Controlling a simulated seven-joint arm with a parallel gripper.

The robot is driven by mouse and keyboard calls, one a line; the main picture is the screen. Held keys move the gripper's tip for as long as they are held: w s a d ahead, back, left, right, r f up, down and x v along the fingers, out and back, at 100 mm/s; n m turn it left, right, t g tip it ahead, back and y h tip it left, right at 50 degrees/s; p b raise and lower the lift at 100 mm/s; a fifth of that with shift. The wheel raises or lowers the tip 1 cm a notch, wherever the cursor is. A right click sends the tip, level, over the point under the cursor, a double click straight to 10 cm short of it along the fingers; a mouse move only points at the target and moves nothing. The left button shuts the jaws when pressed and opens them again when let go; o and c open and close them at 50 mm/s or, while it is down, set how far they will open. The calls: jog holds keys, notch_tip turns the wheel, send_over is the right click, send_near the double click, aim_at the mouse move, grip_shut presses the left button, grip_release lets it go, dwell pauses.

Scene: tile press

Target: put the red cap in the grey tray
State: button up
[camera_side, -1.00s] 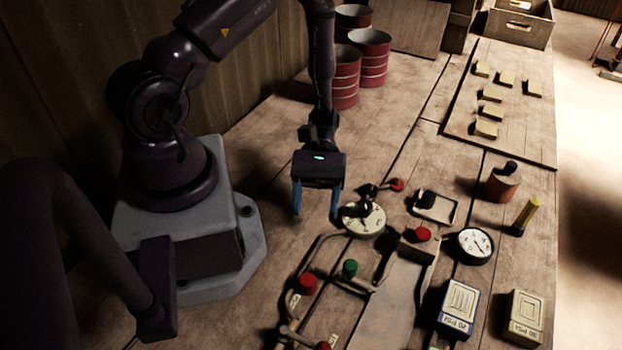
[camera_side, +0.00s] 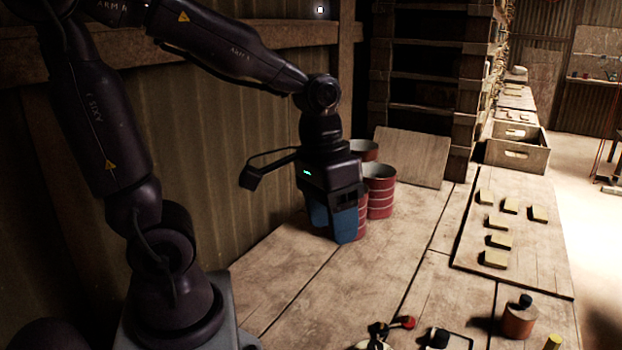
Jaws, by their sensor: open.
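My gripper (camera_side: 333,230) is raised over the back part of the bench, in front of the red drums. Its two blue fingers are open, and nothing shows between them. A small red knob (camera_side: 408,322) shows at the bottom edge, well to the front and right of my gripper. I cannot tell whether it is the red cap. No grey tray can be made out in this view. The front of the bench is outside the picture.
Red drums (camera_side: 381,192) stand just behind my gripper. A board with several yellowish blocks (camera_side: 496,258) lies at the right. A brown round container with a black top (camera_side: 518,320) stands near the front right. A wooden crate (camera_side: 517,152) is farther back. The bench's middle is clear.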

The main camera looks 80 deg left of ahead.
jog(key=r+t, duration=0.1)
jog(key=s+r+m+t, duration=0.1)
jog(key=r, duration=0.1)
jog(key=s+r+m+t+y, duration=0.1)
jog(key=r, duration=0.1)
jog(key=shift+s+d+r+t, duration=0.1)
jog(key=shift+s+r+t, duration=0.1)
jog(key=shift+t, duration=0.1)
jog(key=shift+o, duration=0.3)
jog(key=shift+s+r+t, duration=0.3)
jog(key=shift+r+t, duration=0.1)
jog(key=shift+r, duration=0.1)
jog(key=s+d+f+m+g+y, duration=0.15)
jog(key=d+f+m+g, duration=0.25)
jog(key=d+f+m, duration=0.45)
jog(key=d+f+m+g+y, duration=0.4)
jog(key=d+f, duration=0.5)
jog(key=f, duration=0.5)
jog(key=shift+m+t+h, duration=0.3)
jog(key=shift+m+h, duration=0.15)
jog(key=shift+m, duration=0.3)
jog(key=x, duration=0.7)
jog(key=shift+w+d, duration=0.15)
jog(key=shift+w, duration=0.25)
jog(key=shift+x, duration=2.95)
jog(key=shift+d, duration=0.15)
jog(key=c, duration=1)
